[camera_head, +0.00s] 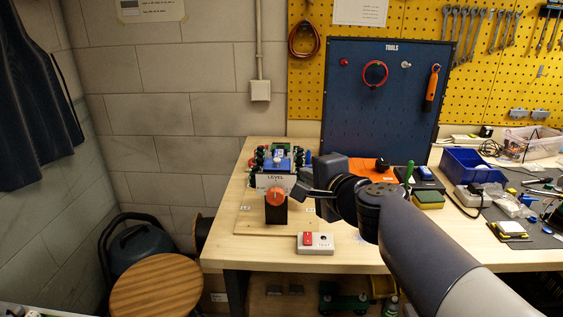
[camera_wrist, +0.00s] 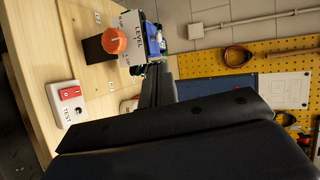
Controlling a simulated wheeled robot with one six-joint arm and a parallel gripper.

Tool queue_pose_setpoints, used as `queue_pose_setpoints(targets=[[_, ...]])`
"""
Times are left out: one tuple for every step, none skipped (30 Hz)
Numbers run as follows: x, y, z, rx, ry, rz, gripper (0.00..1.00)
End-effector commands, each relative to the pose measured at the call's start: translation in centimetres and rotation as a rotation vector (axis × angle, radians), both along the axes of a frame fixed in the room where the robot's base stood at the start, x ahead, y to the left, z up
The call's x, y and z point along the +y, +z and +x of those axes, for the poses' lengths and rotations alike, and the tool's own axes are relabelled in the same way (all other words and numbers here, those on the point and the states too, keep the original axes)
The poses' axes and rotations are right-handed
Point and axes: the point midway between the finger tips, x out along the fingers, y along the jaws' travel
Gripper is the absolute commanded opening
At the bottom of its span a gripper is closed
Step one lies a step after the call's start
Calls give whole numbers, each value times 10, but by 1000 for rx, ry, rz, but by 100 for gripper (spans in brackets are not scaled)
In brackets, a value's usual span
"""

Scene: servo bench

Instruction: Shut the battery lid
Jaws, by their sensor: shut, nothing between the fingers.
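No part that I can clearly tell as the battery lid shows. A device with a white LEVEL panel (camera_head: 274,181) stands on a wooden board at the left end of the bench; a blue part (camera_head: 277,164) sits on top behind the panel. The panel (camera_wrist: 133,38) and an orange knob (camera_wrist: 115,40) also show in the wrist view. My gripper (camera_head: 299,191) is shut and empty, just right of the panel and knob. Its fingers hide part of the device's right side. In the wrist view my gripper (camera_wrist: 152,72) points at the device's edge; contact cannot be told.
A grey TEST box with a red switch (camera_head: 308,238) lies in front of the board. A blue tool panel (camera_head: 385,110) stands behind my arm. A blue bin (camera_head: 470,166) and loose parts fill the right side. Bare wood (camera_head: 245,254) is free at the front left.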

Motion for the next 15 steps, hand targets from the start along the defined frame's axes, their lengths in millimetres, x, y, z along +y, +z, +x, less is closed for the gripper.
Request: queue_pose_setpoints(targets=[[3,-4,6,3,2,-1,0],[5,-5,9,4,2,0,0],[8,-7,15,4,4,-1,0],[10,-9,19,4,4,-2,0],[12,-10,23,4,3,-1,0],[15,-12,30,4,3,-1,0],[17,-13,34,4,3,-2,0],[19,-15,39,5,4,-1,0],[22,-16,45,4,4,-1,0],[24,-17,49,4,4,-3,0],[26,-19,54,4,3,-2,0],[29,-21,60,5,3,-1,0],[31,-21,64,4,3,-3,0],[33,-23,69,4,3,-2,0],[36,-24,74,5,4,-2,0]])
